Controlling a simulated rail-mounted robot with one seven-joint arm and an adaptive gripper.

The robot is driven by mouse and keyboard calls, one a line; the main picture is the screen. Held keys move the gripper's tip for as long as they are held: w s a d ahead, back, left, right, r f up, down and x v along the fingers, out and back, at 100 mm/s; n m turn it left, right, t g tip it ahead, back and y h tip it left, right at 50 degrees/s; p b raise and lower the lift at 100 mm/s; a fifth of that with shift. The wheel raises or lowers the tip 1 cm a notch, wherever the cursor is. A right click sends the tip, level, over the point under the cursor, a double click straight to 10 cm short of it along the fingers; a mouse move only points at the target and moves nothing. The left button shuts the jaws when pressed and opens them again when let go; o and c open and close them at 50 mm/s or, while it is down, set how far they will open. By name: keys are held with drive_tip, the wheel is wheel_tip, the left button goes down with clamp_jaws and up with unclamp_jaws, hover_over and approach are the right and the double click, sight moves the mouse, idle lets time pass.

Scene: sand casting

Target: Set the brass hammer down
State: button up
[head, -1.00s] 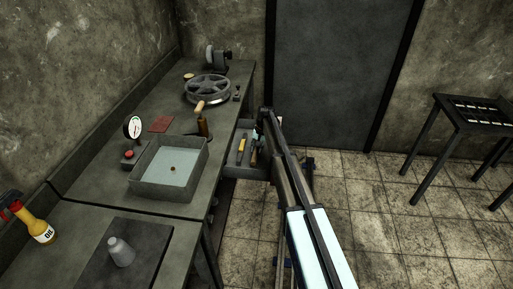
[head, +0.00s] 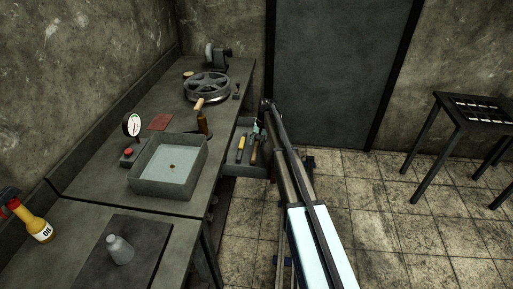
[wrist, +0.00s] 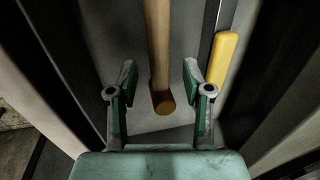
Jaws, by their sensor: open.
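A round wooden handle (wrist: 158,50), which I take to be the brass hammer's, lies between my fingers in the wrist view; its head is out of that view. A wooden-handled tool (head: 254,153) lies in the open drawer in the head view, probably the same one. My gripper (wrist: 159,66) is open, with a finger on each side of the handle and a visible gap to both. The handle's butt end points toward my palm. In the head view my arm hides most of the gripper.
The drawer (head: 246,171) also holds a yellow-handled tool (head: 241,143), right of my gripper in the wrist view (wrist: 222,58). The bench carries a grey tray (head: 167,190), a spoked wheel (head: 206,87) and an oil bottle (head: 37,226).

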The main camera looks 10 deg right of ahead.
drive_tip(key=b+v, duration=0.2)
drive_tip(key=v, duration=0.7)
drive_tip(key=shift+r+b, duration=0.2)
drive_tip(key=shift+b, duration=0.2)
